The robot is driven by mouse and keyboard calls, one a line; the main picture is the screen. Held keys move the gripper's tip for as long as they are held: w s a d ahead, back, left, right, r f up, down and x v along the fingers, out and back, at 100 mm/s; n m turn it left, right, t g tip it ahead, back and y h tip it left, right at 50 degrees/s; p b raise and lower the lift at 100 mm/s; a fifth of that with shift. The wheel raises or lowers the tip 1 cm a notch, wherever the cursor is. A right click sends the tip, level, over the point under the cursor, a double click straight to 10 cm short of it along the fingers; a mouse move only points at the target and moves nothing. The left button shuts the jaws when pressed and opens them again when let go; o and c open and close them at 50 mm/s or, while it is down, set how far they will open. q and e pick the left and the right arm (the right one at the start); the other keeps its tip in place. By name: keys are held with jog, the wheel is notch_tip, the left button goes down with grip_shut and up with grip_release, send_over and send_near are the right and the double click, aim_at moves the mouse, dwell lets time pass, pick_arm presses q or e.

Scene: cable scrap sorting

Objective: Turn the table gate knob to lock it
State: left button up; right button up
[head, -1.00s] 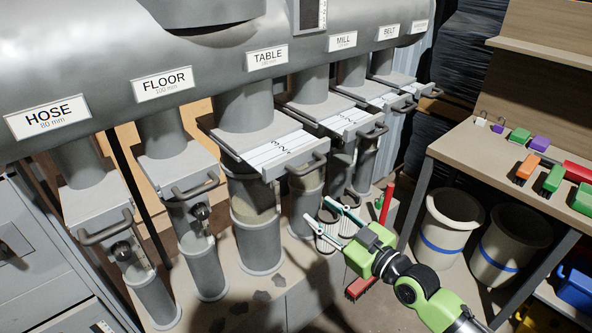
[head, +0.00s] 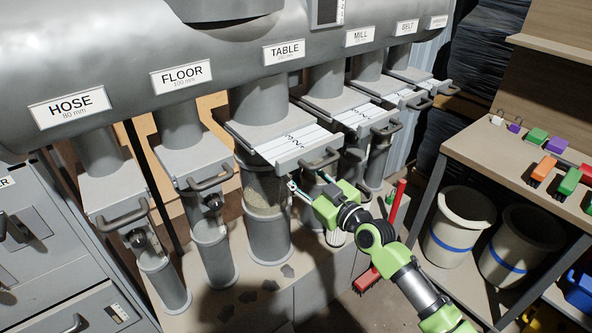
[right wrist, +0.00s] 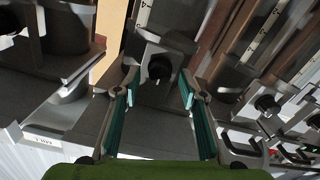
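The table gate (head: 262,146) sits under the TABLE label (head: 284,52), slid out toward me with its white scale strip showing and a dark bar handle (head: 320,159) in front. My right gripper (head: 306,184) is just below that handle, beside the clear pipe section. In the right wrist view, my right gripper (right wrist: 160,98) is open, with teal pads apart. A black knob (right wrist: 158,67) on a grey bracket shows between and beyond the fingertips, and nothing is gripped. The table gate's knob is hidden in the head view. My left gripper is not in view.
The floor gate (head: 190,162) and hose gate (head: 110,194) stand to the left with their own handles and knobs. The mill gate (head: 345,112) is close on the right. A bench (head: 480,150) with brushes and bins beneath stands further right.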

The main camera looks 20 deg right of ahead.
jog(key=shift+w+a, duration=0.2)
jog(key=shift+w, duration=0.4)
grip_shut()
